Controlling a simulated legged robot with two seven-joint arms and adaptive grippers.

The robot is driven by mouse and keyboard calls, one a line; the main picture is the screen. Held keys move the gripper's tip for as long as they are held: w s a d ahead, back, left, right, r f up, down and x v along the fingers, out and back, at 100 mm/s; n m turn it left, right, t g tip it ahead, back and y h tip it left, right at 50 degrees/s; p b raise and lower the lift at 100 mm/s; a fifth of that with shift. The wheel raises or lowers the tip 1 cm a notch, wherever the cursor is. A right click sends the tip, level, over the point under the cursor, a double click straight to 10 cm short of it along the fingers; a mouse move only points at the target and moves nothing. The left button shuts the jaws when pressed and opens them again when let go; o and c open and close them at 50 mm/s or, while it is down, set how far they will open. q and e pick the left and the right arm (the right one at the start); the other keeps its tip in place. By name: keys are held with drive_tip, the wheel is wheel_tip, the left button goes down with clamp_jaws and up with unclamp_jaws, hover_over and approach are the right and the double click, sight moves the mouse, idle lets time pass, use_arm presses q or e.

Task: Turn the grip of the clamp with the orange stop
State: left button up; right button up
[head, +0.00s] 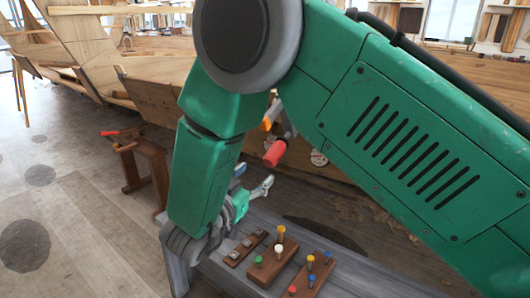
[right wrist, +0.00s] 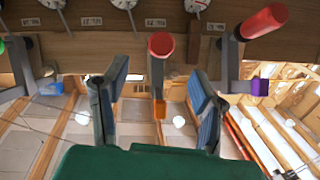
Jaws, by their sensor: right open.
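In the right wrist view a clamp with an orange stop (right wrist: 160,108) hangs from a wooden plank, its red grip (right wrist: 161,45) facing me. My right gripper (right wrist: 160,74) is open, one finger on each side of this clamp's bar, with gaps showing between. In the head view my right gripper (head: 252,182) shows small below my green arm. A red grip (head: 276,152) is above it there; I cannot tell which clamp it belongs to. My arm hides much of the clamps. My left gripper is not in view.
Neighbouring clamps have a purple stop (right wrist: 259,86) at right and a blue stop (right wrist: 55,88) at left. White dials (right wrist: 196,5) and labels line the plank (right wrist: 215,60). Below, a grey bench (head: 345,284) bears wooden blocks with coloured pegs (head: 272,265). A wooden stool (head: 145,165) stands left.

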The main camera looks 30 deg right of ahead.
sight(276, 153)
drive_tip(key=b+x, duration=0.2)
drive_tip(key=x, duration=1)
drive_tip(key=shift+w+d, duration=0.15)
drive_tip(key=shift+d, duration=0.2)
drive_tip(key=shift+a+r, duration=0.1)
drive_tip(key=shift+a, duration=0.15)
drive_tip(key=c, duration=1.2)
